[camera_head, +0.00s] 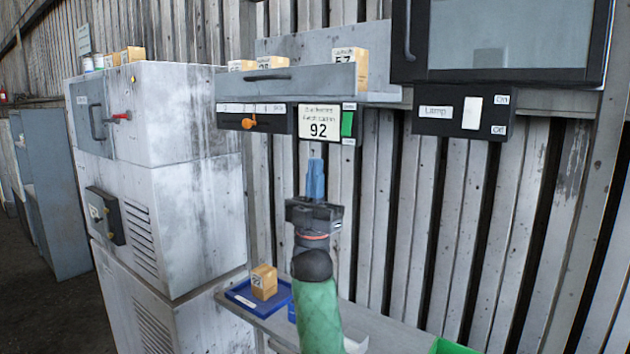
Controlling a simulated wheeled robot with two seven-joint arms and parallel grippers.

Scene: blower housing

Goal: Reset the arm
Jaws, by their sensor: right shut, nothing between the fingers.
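My right arm rises from the bottom middle, with a green sleeve and a dark wrist. My right gripper (316,178) points up with its blue fingers shut and nothing between them. It is just below the white display card reading 92 (321,122), apart from it as far as I can tell. My left gripper is not in view.
A grey drawer (305,82) holds several labelled wooden blocks. Below it is a panel with an orange knob (249,123). A lamp switch panel (462,114) is at right. A blue tray (243,296) with a wooden block (264,281) stands on the shelf. A worn white cabinet (172,200) stands left.

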